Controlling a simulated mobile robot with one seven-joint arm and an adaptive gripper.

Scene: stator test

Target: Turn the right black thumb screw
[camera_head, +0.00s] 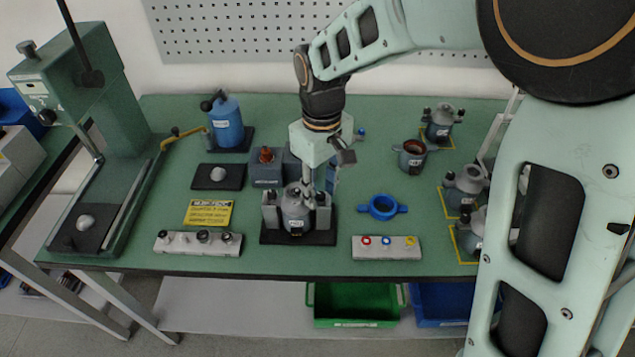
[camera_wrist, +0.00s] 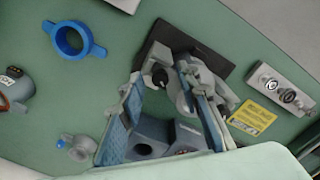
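A grey stator housing (camera_head: 295,213) stands upright in a fixture between two grey blocks, on a black base plate (camera_head: 270,238). The right black thumb screw (camera_head: 320,198) is at the housing's upper right and shows as a dark knob in the wrist view (camera_wrist: 160,77). My gripper (camera_head: 319,184) points down over the right side of the fixture. In the wrist view, its blue-padded fingers (camera_wrist: 158,82) are apart, with the knob between their tips. I cannot tell whether either finger touches it.
A blue ring (camera_head: 382,207) lies right of the fixture. A button panel (camera_head: 387,254) is at the front right, a switch panel (camera_head: 198,250) at the front left. Grey-blue blocks (camera_head: 266,177) stand close behind the fixture. Several grey housings stand at the right.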

